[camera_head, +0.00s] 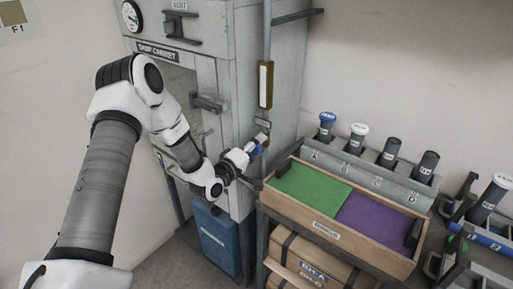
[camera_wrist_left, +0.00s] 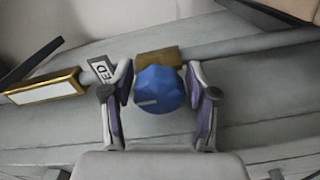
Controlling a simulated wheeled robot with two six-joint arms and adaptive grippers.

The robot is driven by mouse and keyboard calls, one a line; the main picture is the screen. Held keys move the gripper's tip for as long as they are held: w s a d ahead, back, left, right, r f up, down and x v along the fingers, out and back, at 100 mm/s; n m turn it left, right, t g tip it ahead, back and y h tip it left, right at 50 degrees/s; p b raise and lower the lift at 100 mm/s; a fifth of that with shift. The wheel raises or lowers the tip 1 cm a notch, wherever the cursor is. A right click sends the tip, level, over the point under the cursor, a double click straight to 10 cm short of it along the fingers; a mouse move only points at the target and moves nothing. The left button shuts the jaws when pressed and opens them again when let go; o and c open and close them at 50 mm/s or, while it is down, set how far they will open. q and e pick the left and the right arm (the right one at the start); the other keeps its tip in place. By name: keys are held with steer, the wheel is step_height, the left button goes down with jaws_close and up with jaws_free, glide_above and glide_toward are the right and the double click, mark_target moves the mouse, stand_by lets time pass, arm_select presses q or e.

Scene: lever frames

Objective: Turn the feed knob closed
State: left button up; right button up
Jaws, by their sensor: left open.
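The blue feed knob (camera_wrist_left: 160,88) sits on a brass valve body (camera_wrist_left: 158,57) on a grey pipe. A pale pointer line shows on its face. A small tag (camera_wrist_left: 103,69) beside it reads "ED", the rest being covered. My left gripper (camera_wrist_left: 161,92) is open, with one finger on each side of the knob; I cannot tell whether the pads touch it. In the head view the left gripper (camera_head: 258,144) is at the pipe on the cabinet's right side, and it largely hides the knob. My right gripper is not in view.
The grey drop cabinet (camera_head: 230,100) stands behind my left arm. A brass-framed sight gauge (camera_head: 266,85) is on the pipe above. To the right are a wooden tray (camera_head: 370,248) with green and purple areas and a rack (camera_head: 365,175) of capped bottles. A blue bin (camera_head: 214,240) stands below.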

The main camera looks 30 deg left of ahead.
arm_select(q)
steer(key=s, duration=1.2)
steer(key=shift+a, duration=0.4)
steer(key=s+d+f+m+g+h, duration=0.2)
steer(key=s+d+f+m+g, duration=0.25)
steer(key=d+f, duration=0.45)
steer(key=s+d+f+m+g+h, duration=0.1)
steer(key=s+d+f+m+g, duration=0.35)
steer(key=f, duration=0.55)
steer(key=s+f+m+g+y, duration=0.2)
steer(key=s+f+g, duration=0.2)
steer(key=s, duration=0.4)
steer(key=s+d+f+m+g+y, duration=0.1)
steer(key=s+f+g, duration=0.3)
steer(key=s, duration=0.5)
steer(key=shift+s+m+g+y, duration=0.15)
steer(key=shift+m+g+y, duration=0.4)
steer(key=shift+m, duration=0.25)
